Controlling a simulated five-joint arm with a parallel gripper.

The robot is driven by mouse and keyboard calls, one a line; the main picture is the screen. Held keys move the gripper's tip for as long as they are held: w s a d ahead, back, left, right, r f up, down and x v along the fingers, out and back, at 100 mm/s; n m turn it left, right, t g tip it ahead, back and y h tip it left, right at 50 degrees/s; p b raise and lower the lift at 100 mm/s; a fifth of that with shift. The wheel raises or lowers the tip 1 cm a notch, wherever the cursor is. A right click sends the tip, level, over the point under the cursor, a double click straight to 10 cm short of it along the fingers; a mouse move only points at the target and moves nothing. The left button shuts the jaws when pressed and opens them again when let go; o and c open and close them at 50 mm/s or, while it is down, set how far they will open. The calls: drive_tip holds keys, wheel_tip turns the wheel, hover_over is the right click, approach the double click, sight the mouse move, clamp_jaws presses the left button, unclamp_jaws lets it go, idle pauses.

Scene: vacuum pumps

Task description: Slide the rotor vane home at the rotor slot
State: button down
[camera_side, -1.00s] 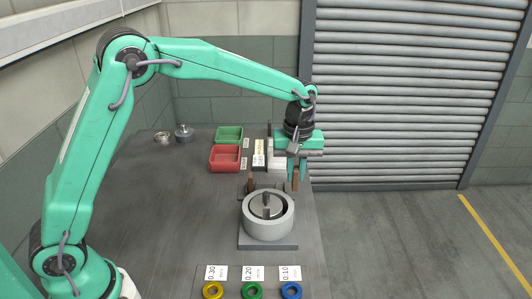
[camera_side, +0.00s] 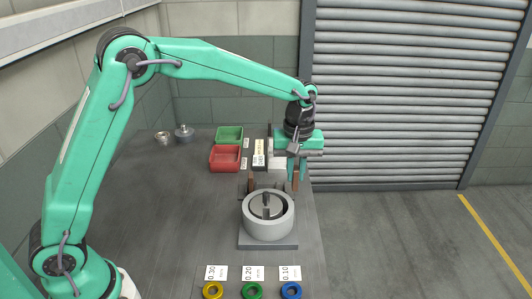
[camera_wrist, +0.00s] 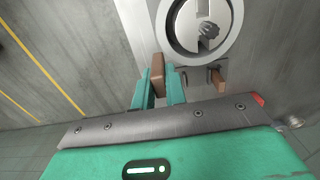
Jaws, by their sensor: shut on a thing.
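My gripper (camera_side: 297,170) is shut on a brown rotor vane (camera_side: 295,182), held upright behind and to the right of the pump. In the wrist view the vane (camera_wrist: 158,80) sits between my two green fingers (camera_wrist: 158,90). The pump body is a grey ring (camera_side: 268,218) on a square base, with the slotted rotor (camera_side: 267,206) inside it. The rotor also shows in the wrist view (camera_wrist: 200,22). The vane is apart from the rotor in the side view. A second brown vane (camera_side: 251,182) stands behind the pump, also seen in the wrist view (camera_wrist: 217,80).
Green (camera_side: 229,134) and red (camera_side: 225,158) trays stand at the back. Yellow (camera_side: 213,290), green (camera_side: 251,290) and blue (camera_side: 291,290) rings with label cards lie in front. Metal parts (camera_side: 184,133) sit at the back left. The left part of the table is clear.

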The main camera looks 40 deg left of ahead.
drive_tip(key=w+a+f, duration=0.2)
drive_tip(key=a, duration=0.1)
drive_tip(key=w+a+f, duration=0.2)
drive_tip(key=a, duration=0.1)
drive_tip(key=w+a+f, duration=0.2)
drive_tip(key=a+f, duration=0.1)
drive_tip(key=a, duration=0.1)
drive_tip(key=shift+w+a+f, duration=0.1)
drive_tip(key=shift+w, duration=0.05)
wheel_tip(320, 180, down, 2)
drive_tip(key=shift+f, duration=0.7)
drive_tip(key=shift+f, duration=0.2)
drive_tip(key=c, duration=1.4)
unclamp_jaws()
drive_tip(key=shift+c, duration=0.2)
drive_tip(key=shift+r, duration=0.1)
